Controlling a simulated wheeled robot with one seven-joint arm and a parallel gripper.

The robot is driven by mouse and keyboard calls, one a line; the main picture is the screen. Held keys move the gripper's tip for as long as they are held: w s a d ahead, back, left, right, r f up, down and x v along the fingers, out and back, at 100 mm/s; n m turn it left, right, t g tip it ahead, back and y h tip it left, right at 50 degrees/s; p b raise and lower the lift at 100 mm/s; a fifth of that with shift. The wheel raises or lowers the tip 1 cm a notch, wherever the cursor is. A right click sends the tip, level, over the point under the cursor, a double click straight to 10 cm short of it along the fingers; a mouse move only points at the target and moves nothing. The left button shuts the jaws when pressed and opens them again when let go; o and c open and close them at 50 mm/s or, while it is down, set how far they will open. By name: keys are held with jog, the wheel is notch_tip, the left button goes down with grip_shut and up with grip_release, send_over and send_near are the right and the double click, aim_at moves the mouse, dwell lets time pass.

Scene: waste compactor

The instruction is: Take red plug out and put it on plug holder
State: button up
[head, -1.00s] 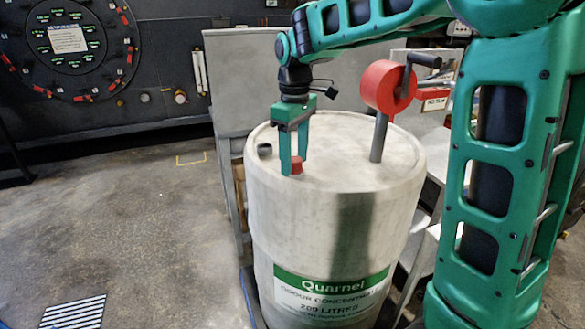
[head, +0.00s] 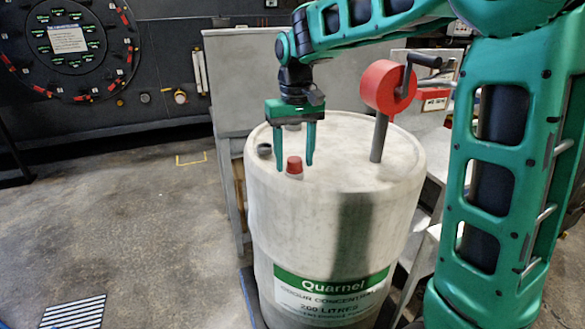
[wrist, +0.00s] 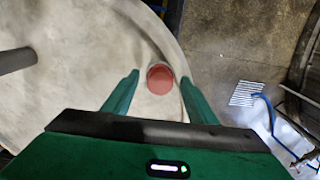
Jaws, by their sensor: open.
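The red plug (head: 294,165) stands upright on top of the pale drum (head: 345,225), near its front left rim. In the wrist view the plug (wrist: 160,78) is a round red disc between my fingertips. My gripper (head: 294,167) points down over the drum top. It is open, with one finger on each side of the plug and a gap on both sides. A small grey round fitting (head: 264,151) sits on the drum at the left rim; I cannot tell if it is the plug holder. The wrist view also shows my gripper (wrist: 160,83).
A red drum-shaped crank pump (head: 385,87) on a grey pipe (head: 379,138) rises from the drum's right side. A grey panel (head: 240,75) stands behind. Open floor (head: 130,220) lies to the left, with a striped floor patch (head: 73,312).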

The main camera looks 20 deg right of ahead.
jog(key=c, duration=1.2)
jog(key=shift+o, duration=0.2)
jog(key=n, duration=0.5)
jog(key=n, duration=0.5)
jog(key=shift+n, duration=0.3)
jog(key=n, duration=0.5)
